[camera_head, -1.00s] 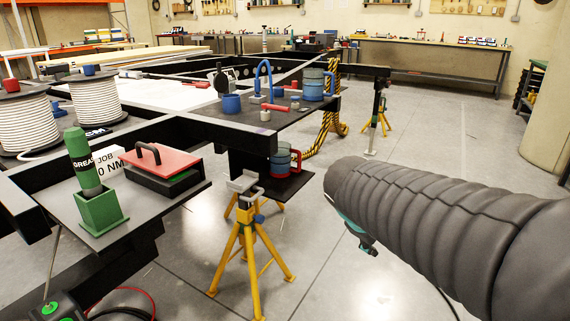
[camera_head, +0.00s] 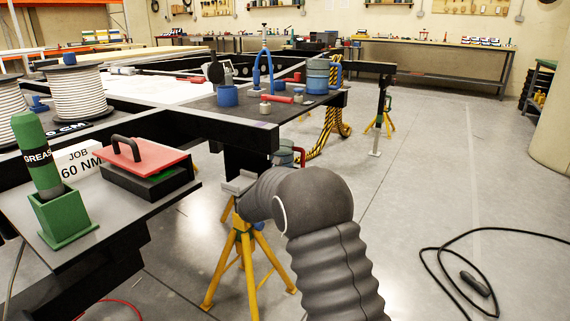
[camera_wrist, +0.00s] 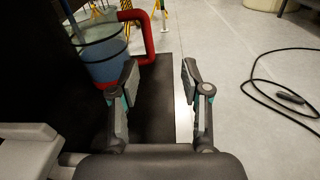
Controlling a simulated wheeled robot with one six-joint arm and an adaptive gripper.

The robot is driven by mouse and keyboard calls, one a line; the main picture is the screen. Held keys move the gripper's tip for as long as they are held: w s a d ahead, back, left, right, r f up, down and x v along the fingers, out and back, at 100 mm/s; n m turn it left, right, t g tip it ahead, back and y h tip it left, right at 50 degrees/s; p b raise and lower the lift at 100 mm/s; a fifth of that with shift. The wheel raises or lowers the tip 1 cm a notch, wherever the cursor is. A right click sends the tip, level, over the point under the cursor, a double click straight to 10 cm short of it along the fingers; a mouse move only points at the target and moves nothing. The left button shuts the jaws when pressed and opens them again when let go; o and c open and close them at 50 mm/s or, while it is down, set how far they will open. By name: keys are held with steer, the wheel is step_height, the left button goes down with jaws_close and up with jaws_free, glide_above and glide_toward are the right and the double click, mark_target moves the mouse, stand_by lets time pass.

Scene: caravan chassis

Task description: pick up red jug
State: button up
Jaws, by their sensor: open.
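The red jug (camera_wrist: 100,52) has a blue-grey, see-through-looking body with a red handle (camera_wrist: 148,38) on its right side. It stands on a low dark shelf at the upper left of the wrist view. In the head view the jug (camera_head: 286,153) shows only partly, under the table edge and behind my arm. My gripper (camera_wrist: 160,73) is open and empty. Its left finger is close to the jug's lower right side and below the handle; I cannot tell whether they touch. The gripper is hidden behind my arm in the head view.
A yellow stand (camera_head: 243,262) is below. A grey clamp-like part (camera_wrist: 28,150) is at the wrist view's lower left. Clear floor and a black cable (camera_head: 450,262) lie right.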

mark_target(302, 160)
steer(key=shift+w+a+f+n+t, duration=0.3)
steer(key=shift+w+a+f+n, duration=0.4)
steer(key=shift+w+a+f, duration=0.15)
steer(key=shift+w+d+y, duration=0.1)
steer(key=shift+w+y, duration=0.2)
steer(key=shift+w, duration=0.1)
steer(key=x, duration=0.8)
steer(key=shift+d+r, duration=0.1)
steer(key=shift+s+d+x, duration=0.1)
steer(key=shift+d+x, duration=0.1)
steer(key=shift+x, duration=1.1)
steer(key=shift+s+d+x, duration=0.1)
steer(key=shift+d+x, duration=0.05)
steer(key=shift+x, duration=1.15)
steer(key=shift+r, duration=0.15)
jaws_close()
steer(key=shift+r, duration=0.1)
